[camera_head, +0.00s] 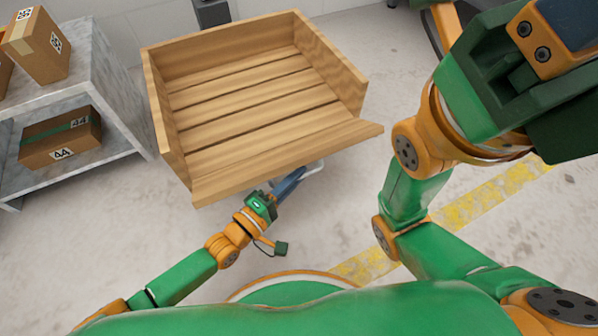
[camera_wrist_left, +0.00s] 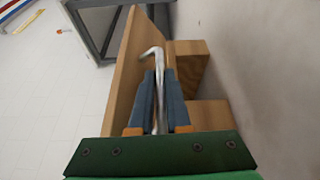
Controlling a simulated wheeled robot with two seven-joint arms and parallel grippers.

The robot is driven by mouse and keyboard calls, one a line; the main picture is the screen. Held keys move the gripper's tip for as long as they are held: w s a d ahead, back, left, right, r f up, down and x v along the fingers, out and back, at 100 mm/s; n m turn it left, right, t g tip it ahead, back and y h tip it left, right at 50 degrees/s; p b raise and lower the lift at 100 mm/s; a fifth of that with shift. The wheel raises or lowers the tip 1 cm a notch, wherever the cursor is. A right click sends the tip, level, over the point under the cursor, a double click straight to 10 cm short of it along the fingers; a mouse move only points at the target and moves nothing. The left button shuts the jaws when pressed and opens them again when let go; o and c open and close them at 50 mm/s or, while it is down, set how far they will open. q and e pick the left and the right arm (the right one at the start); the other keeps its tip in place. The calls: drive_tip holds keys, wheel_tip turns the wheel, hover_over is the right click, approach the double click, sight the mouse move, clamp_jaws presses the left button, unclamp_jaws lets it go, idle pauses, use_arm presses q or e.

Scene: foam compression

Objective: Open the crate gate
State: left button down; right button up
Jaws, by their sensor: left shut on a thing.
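The wooden crate (camera_head: 156,103) has a slatted floor, and its near side is a long board, the gate (camera_head: 290,163). The gate's right end sticks out past the crate's right wall; I cannot tell how far it leans. My left gripper (camera_head: 290,184) is below the gate's near edge. In the left wrist view its blue fingers (camera_wrist_left: 160,98) are shut on a bent silver metal rod, the handle (camera_wrist_left: 153,54), beside a wooden board. My right gripper (camera_head: 565,40) shows only partly at the upper right, close to the camera; its fingertips are cut off.
A grey shelf (camera_head: 105,100) with cardboard boxes (camera_head: 62,138) stands left of the crate. A yellow floor stripe (camera_head: 505,185) runs at the right. The concrete floor (camera_head: 330,215) in front of the crate is mostly clear. My right arm covers much of the right side.

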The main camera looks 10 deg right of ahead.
use_arm(q)
drive_tip(key=shift+f+m+t+h+b, duration=0.5)
drive_tip(key=shift+f+m+h+b, duration=0.3)
drive_tip(key=shift+f+m+b, duration=1.4)
drive_tip(key=shift+r+b, duration=0.3)
drive_tip(key=shift+b, duration=0.05)
drive_tip(key=c, duration=0.9)
unclamp_jaws()
